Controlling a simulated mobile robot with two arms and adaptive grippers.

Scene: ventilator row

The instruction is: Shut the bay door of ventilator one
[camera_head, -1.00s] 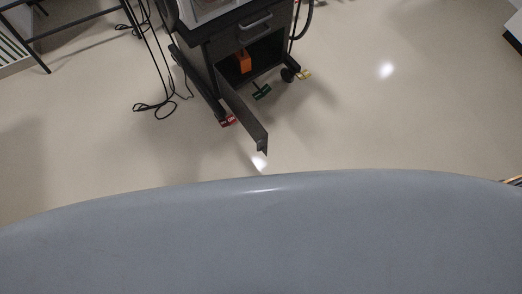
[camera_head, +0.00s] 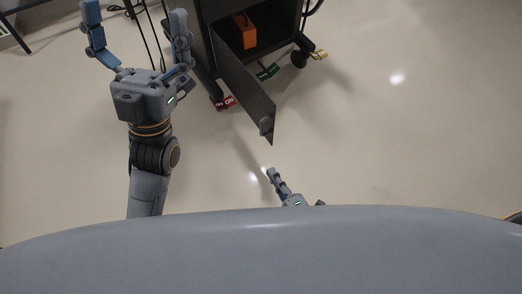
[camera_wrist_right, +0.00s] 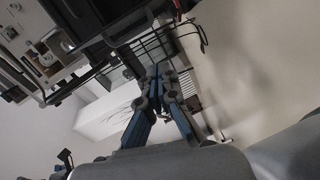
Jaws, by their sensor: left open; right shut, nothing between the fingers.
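The ventilator cart (camera_head: 208,45) stands at the top middle of the head view. Inside the open bay is an orange box (camera_head: 244,31). My left gripper (camera_head: 136,20) is open and empty, left of the cart and door. My right gripper (camera_head: 271,172) is just below the door's free end, apart from it and partly hidden by my grey body. In the right wrist view its fingers (camera_wrist_right: 157,72) are shut with nothing between them.
Red (camera_head: 223,103), green (camera_head: 267,72) and yellow (camera_head: 319,54) pedals or tags sit at the cart's foot near its casters. Dark cables hang left of the cart. The floor to the right is clear.

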